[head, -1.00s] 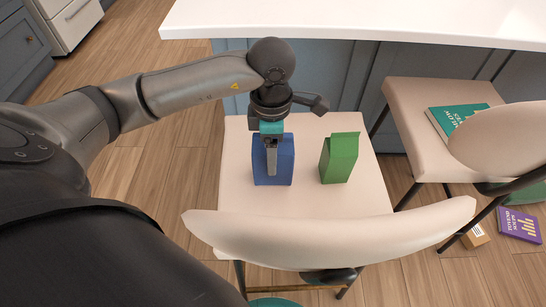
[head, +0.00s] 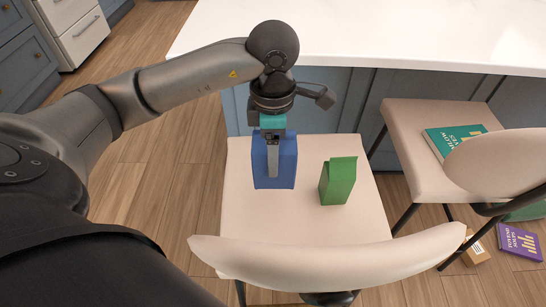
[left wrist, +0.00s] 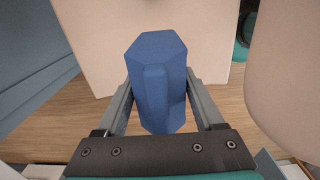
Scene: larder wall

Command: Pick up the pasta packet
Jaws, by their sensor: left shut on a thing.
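The blue pasta packet (head: 287,165) is a plain upright box shape above the cream chair seat (head: 245,220). My left gripper (head: 272,172) comes down from above and is shut on it, and the packet appears lifted a little off the seat. In the left wrist view the packet (left wrist: 160,85) sits between the two fingers, one on each side. Its underside is hidden. My right gripper is not in view.
A green carton (head: 338,182) stands on the same seat, right of the packet. The chair's backrest (head: 330,258) is in front, and a white counter (head: 380,40) is behind. A second chair (head: 425,170) at the right holds a teal book (head: 450,142).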

